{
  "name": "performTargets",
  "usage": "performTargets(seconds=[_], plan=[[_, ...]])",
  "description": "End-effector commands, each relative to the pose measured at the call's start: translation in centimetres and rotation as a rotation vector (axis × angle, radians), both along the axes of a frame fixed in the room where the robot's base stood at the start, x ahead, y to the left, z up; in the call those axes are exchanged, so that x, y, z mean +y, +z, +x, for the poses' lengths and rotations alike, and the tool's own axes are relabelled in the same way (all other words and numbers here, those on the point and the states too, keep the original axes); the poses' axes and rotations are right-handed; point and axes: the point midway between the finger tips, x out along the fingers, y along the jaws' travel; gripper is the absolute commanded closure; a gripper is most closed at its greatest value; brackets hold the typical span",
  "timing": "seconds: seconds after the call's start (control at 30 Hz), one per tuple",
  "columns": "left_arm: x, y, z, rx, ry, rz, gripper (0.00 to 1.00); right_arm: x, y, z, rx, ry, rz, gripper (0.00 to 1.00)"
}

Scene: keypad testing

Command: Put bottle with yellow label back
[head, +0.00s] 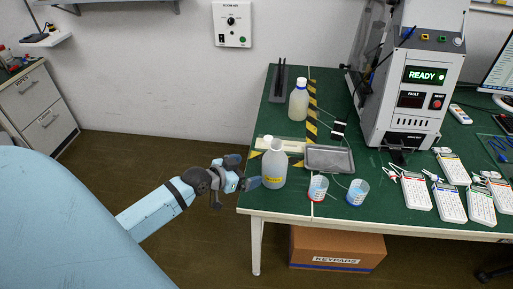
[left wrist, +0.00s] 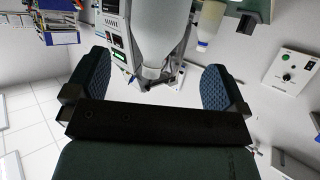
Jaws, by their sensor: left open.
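The bottle with the yellow label (head: 272,168) stands upright on the green table near its front left corner. It is whitish, with the label low on its front. My left gripper (head: 248,172) is just left of the bottle, level with its body. In the left wrist view the bottle (left wrist: 160,28) appears upside down, between and beyond the two open fingers (left wrist: 157,78). The fingers show a gap on both sides of it. My right gripper is not in view.
Another bottle with a blue cap (head: 299,101) stands behind, by a dark stand (head: 278,92). A grey tray (head: 330,158) and two cups with blue (head: 357,193) and red (head: 318,188) markings are to the right. A tester (head: 410,95) and several keypads (head: 450,203) lie farther right.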

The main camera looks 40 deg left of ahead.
Motion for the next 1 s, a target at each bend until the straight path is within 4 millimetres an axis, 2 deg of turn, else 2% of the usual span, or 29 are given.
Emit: performTargets(seconds=[0.1,0.17,0.27,0.3,0.4,0.5,0.6,0.7,1.0], plan=[[-0.2,0.0,-1.0,0.005,-0.001,0.000,0.00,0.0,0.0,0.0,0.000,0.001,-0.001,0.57],[-1.2,-1.1,-2.0,0.022,-0.002,-0.002,0.00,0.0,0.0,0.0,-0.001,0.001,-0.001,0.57],[-5.1,-4.7,-4.9,0.077,-0.006,-0.005,0.00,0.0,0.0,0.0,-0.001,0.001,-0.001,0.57],[-7.2,-6.2,-6.5,0.102,-0.009,-0.004,0.00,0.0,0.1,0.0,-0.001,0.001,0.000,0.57],[-12.5,-9.2,-10.3,0.156,-0.017,-0.003,0.00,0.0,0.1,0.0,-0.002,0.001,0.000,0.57],[-16.9,-10.8,-13.4,0.188,-0.027,-0.002,0.00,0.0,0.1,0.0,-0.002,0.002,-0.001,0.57],[-19.5,-11.3,-15.1,0.203,-0.032,0.000,0.00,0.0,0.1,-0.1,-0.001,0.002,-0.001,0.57],[-20.3,-11.5,-15.6,0.206,-0.035,0.003,0.00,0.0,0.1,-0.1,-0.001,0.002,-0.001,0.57],[-20.2,-11.0,-15.6,0.206,-0.036,0.005,0.00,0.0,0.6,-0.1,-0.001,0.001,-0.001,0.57]])
